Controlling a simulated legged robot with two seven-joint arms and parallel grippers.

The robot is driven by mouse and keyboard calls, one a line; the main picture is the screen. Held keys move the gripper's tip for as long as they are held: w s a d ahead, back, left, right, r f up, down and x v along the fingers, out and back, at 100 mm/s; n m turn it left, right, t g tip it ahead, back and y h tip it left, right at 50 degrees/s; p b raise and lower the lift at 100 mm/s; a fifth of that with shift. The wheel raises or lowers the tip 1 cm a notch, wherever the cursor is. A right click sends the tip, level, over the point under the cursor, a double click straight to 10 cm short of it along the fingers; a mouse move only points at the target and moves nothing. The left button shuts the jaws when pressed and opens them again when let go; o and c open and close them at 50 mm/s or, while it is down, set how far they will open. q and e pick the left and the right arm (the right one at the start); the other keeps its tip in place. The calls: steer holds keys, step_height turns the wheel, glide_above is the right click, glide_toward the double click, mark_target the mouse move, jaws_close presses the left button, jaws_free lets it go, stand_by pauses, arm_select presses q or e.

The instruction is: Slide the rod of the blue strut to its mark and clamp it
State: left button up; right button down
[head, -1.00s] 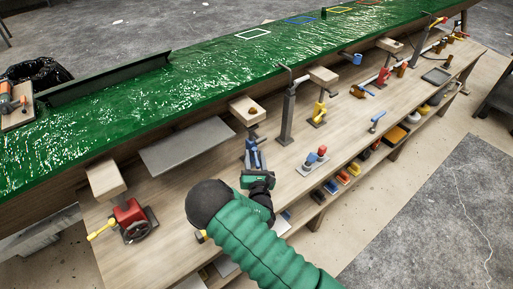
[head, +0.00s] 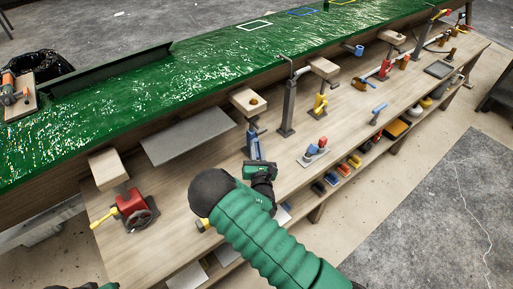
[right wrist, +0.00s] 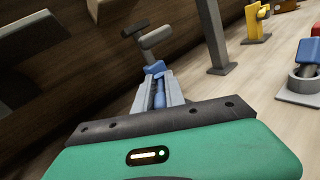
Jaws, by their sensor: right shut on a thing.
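The blue strut (head: 254,147) stands upright at the bench's middle, below a wooden block with a hole. My right gripper (head: 257,160) reaches it from the front. In the right wrist view, my right gripper's grey fingers (right wrist: 157,92) are shut on the blue strut (right wrist: 154,69), and blue shows between them. A grey piece (right wrist: 156,39) and a dark bar rise above the blue part. I cannot make out a mark on the rod. A dark and green bit of my left gripper (head: 90,287) shows at the bottom left edge; its fingers are hidden.
A red vice (head: 133,208) with a yellow handle stands to the left. A grey post (head: 288,108) and a small stand with red and blue pieces (head: 314,150) are to the right. A grey plate (head: 187,136) lies behind left.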

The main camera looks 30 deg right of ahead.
steer(key=shift+r, duration=0.15)
stand_by(0.8)
steer(key=shift+d+n+t+y, duration=0.3)
steer(key=shift+n+t+y, duration=0.5)
steer(key=shift+y, duration=0.5)
steer(key=shift+r, duration=0.1)
steer(key=c, duration=1.4)
jaws_free()
steer(key=shift+f, duration=0.2)
